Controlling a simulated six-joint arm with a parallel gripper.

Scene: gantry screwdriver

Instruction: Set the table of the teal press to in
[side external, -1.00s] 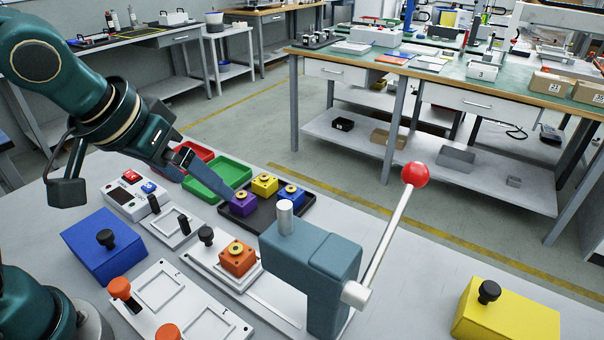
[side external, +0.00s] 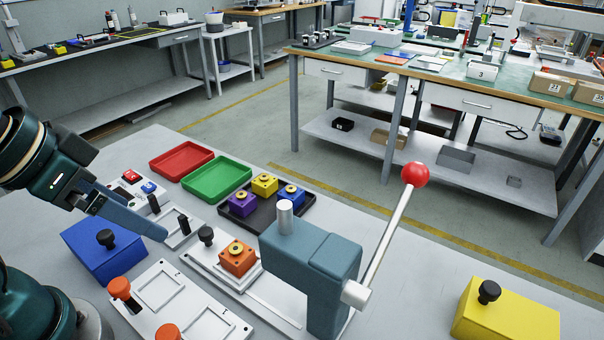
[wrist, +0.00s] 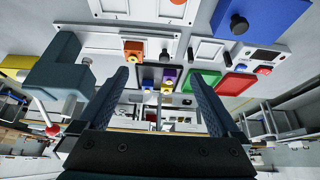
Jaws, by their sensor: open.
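The teal press (side external: 312,262) stands at the front middle with a long lever ending in a red ball (side external: 415,174). Its sliding table (side external: 208,259) is a pale plate on a rail, out to the left of the press body. The table has a black knob (side external: 206,235) at its far left end and carries an orange block (side external: 238,259). In the wrist view the press (wrist: 62,72) is at the left and the orange block (wrist: 133,48) near the top. My gripper (wrist: 158,76) is open and empty, left of the table in the side view and apart from the knob.
A white plate with orange knobs (side external: 119,287) lies in front of the table. A blue box (side external: 95,258) is to the left. Red (side external: 182,160) and green (side external: 217,180) trays and a black tray (side external: 268,217) of blocks lie behind. A yellow box (side external: 505,315) is far right.

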